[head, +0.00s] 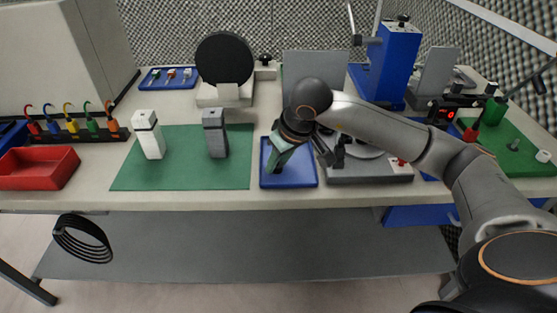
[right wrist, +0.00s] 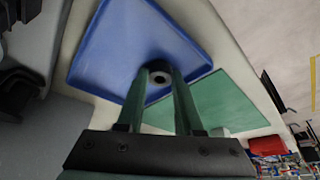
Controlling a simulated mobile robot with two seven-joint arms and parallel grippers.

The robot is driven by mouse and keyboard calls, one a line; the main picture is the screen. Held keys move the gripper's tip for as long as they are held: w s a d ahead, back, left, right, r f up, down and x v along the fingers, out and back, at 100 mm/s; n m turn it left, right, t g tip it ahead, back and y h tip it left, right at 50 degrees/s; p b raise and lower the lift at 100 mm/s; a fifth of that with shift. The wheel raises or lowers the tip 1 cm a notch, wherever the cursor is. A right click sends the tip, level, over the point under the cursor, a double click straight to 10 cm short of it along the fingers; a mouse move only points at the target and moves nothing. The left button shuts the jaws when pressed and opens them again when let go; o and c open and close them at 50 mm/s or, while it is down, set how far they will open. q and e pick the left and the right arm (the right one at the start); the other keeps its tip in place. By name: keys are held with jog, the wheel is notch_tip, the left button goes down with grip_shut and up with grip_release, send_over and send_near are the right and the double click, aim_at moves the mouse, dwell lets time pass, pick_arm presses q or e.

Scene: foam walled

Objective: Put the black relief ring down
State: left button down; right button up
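The black relief ring (right wrist: 157,66) is between the fingertips of my right gripper (right wrist: 158,80) in the right wrist view, with a finger against each side and its hole visible. In the head view my right gripper (head: 276,163) points down over the blue tray (head: 300,181), and the ring shows there only as a dark spot at the fingertips. The blue tray also fills the upper middle of the right wrist view (right wrist: 125,40). I cannot tell whether the ring touches the tray floor. My left gripper is not in view.
Left of the tray lies a green mat (head: 180,178) with a white block (head: 148,134) and a grey block (head: 215,133) standing on it. A grey fixture (head: 365,174) stands close right of the tray. A red bin (head: 38,168) is far left, a blue press (head: 395,62) behind.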

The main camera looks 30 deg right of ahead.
jog(key=o, duration=0.4)
jog(key=shift+c, duration=0.2)
jog(key=shift+r, duration=0.45)
jog(key=p+v, duration=0.1)
jog(key=v, duration=1)
jog(key=shift+s+r, duration=0.15)
jog(key=shift+r, duration=0.1)
